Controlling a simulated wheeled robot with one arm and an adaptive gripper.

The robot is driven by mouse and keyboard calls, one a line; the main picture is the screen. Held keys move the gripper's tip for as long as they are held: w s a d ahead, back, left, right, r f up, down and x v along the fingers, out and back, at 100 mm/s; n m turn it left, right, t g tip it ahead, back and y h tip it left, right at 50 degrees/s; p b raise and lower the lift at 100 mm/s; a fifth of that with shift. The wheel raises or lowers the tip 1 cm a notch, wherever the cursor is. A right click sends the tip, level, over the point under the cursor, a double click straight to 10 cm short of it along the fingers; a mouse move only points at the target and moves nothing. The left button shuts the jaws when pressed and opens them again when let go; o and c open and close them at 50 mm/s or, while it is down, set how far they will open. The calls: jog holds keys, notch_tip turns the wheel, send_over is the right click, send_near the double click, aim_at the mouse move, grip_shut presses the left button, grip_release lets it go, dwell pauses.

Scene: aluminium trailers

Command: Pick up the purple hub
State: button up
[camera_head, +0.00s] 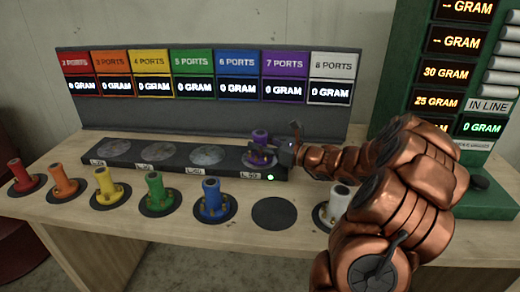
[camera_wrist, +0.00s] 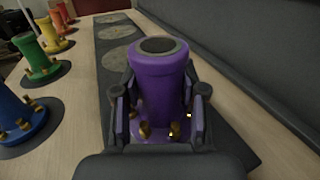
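The purple hub (camera_head: 260,146) stands upright at the right end of the long dark bar, at the fourth round spot. In the wrist view the purple hub (camera_wrist: 160,80) fills the middle, with brass ports around its flared base. My gripper (camera_head: 287,150) reaches in from the right at the hub. In the wrist view my gripper (camera_wrist: 160,110) has one finger on each side of the hub's lower body, very close to it. Whether the fingers press on it cannot be told. The hub's base appears to rest on the bar, partly hidden by the fingers.
Red, orange, yellow, green, blue (camera_head: 212,200) and white (camera_head: 337,205) hubs stand on dark discs along the front. An empty disc (camera_head: 274,213) lies between blue and white. A display panel (camera_head: 210,75) stands behind the bar (camera_head: 180,160); a green readout cabinet (camera_head: 405,75) stands right.

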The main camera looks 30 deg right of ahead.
grip_shut()
dwell(0.4)
